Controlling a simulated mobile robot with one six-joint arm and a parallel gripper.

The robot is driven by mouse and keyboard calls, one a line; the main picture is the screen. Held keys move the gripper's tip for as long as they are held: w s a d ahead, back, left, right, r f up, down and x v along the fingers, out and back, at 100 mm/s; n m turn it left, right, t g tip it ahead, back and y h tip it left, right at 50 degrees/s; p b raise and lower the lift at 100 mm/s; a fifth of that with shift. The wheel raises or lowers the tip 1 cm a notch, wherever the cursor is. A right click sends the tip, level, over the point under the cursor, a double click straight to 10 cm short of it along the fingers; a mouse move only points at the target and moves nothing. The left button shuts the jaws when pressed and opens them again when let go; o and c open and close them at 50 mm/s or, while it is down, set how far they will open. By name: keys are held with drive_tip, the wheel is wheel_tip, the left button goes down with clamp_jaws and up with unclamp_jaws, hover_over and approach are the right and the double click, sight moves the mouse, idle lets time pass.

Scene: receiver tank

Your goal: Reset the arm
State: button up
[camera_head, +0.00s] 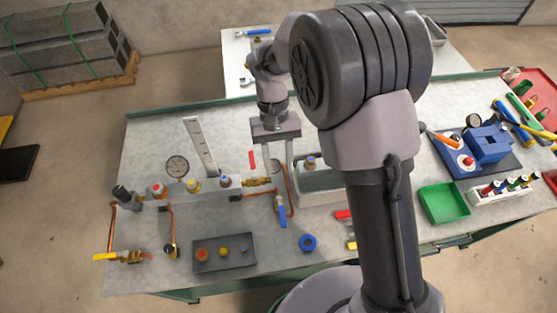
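My arm reaches forward over the workbench (140,230) from the robot body at the lower right. My gripper (278,168) hangs fingers-down above the middle of the bench. Its two light fingers are spread apart and I see nothing held between them. Its fingertips are close to a copper pipe and a grey bin (325,190), but I cannot tell the exact height or whether they touch anything. My large arm links hide part of the bench to the right of the gripper.
A dark tray (224,253) holds coloured caps.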

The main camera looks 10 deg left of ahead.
drive_tip(key=s+d+r+m+t+y+b, duration=0.2)
drive_tip(key=d+r+m+t+y+b, duration=0.15)
drive_tip(key=d+r+b, duration=0.4)
drive_tip(key=s+d+f+m+t+b, duration=0.3)
drive_tip(key=s+d+m+t+b, duration=0.2)
drive_tip(key=s+d+b, duration=0.3)
drive_tip(key=s+d+t, duration=0.1)
drive_tip(key=s, duration=0.1)
drive_tip(key=shift+s+d+f+b, duration=0.2)
drive_tip(key=shift+s+d+b, duration=0.1)
drive_tip(key=shift+d+b, duration=0.1)
drive_tip(key=shift+t, duration=0.25)
